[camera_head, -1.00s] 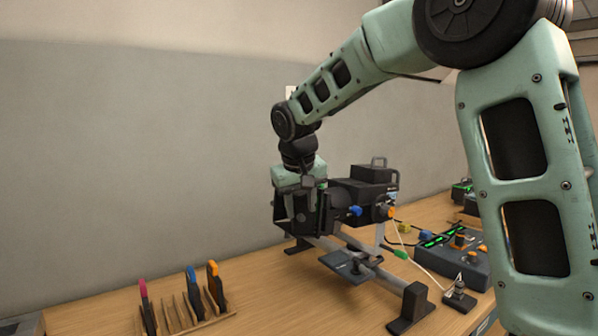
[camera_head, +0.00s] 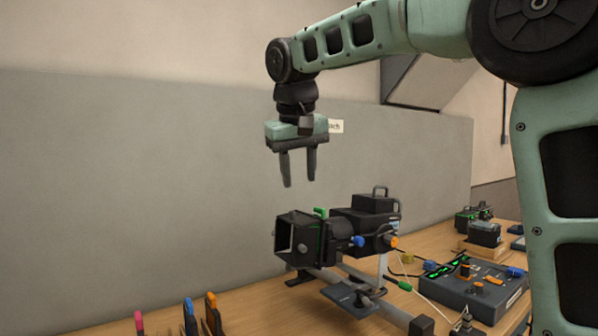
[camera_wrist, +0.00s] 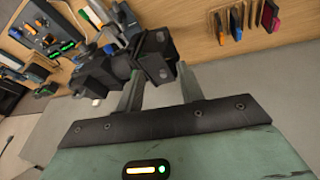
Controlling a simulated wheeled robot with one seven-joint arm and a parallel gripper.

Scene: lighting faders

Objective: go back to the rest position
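My gripper (camera_head: 299,182) hangs in the air above the black stage lantern (camera_head: 325,238), fingers pointing down. Its two fingers are apart with nothing between them; they also show spread in the wrist view (camera_wrist: 161,88). A clear gap shows between the fingertips and the lantern. The lantern also appears beyond the fingers in the wrist view (camera_wrist: 122,66).
A control box with faders and green lights (camera_head: 475,287) sits to the right of the lantern, with cables. A wooden rack with coloured-tab holders (camera_head: 190,318) is at the lower left. A grey wall stands behind the bench. The air around my gripper is free.

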